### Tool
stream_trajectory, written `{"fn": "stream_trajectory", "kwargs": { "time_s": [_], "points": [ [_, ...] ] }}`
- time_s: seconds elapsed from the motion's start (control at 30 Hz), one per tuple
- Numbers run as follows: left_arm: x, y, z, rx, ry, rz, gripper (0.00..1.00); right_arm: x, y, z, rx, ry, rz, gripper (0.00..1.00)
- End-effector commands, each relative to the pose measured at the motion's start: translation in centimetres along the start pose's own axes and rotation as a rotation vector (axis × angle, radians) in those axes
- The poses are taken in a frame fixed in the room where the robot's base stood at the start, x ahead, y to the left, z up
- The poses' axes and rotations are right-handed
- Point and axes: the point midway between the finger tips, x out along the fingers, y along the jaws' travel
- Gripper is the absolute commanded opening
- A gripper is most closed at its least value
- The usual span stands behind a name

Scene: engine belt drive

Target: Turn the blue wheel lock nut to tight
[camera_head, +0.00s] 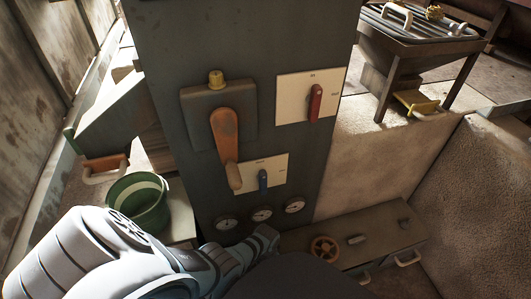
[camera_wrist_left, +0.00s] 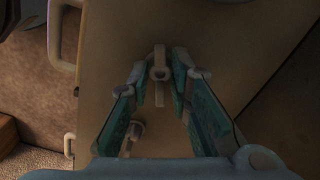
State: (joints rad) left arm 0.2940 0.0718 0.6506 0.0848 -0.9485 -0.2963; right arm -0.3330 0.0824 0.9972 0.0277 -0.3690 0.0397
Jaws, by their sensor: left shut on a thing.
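In the left wrist view, my left gripper (camera_wrist_left: 160,78), with teal pads, is shut on a pale bar-shaped piece with a round boss (camera_wrist_left: 159,70) on a brown surface. I cannot tell its true colour or whether it is tight. In the head view my left arm reaches from the lower left towards the low bench; its gripper is hidden there. No blue wheel shows clearly. An orange wheel (camera_head: 325,248) and small pale lever pieces (camera_head: 357,239) sit on the low bench (camera_head: 385,238). My right gripper is not in view.
A green bucket (camera_head: 138,203) stands left. Another pale piece (camera_wrist_left: 131,137) shows beside my left finger.

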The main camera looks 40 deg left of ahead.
Motion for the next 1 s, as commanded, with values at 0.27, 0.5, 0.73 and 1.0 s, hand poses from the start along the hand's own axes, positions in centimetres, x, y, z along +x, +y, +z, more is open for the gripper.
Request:
{"fn": "stream_trajectory", "kwargs": {
  "time_s": [0.27, 0.5, 0.73, 1.0],
  "points": [
    [-0.10, -0.05, -0.28, 0.212, 0.007, -0.002, 0.00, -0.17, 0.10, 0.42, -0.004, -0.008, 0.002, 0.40],
    [-0.11, -0.07, -0.33, 0.327, 0.008, -0.003, 0.00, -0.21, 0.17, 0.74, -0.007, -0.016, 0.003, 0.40],
    [-0.10, -0.08, -0.36, 0.372, 0.008, -0.004, 0.00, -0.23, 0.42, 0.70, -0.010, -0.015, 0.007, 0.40],
    [-0.11, -0.09, -0.39, 0.377, 0.009, -0.005, 0.00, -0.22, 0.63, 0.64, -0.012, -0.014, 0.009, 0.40]
  ]
}}
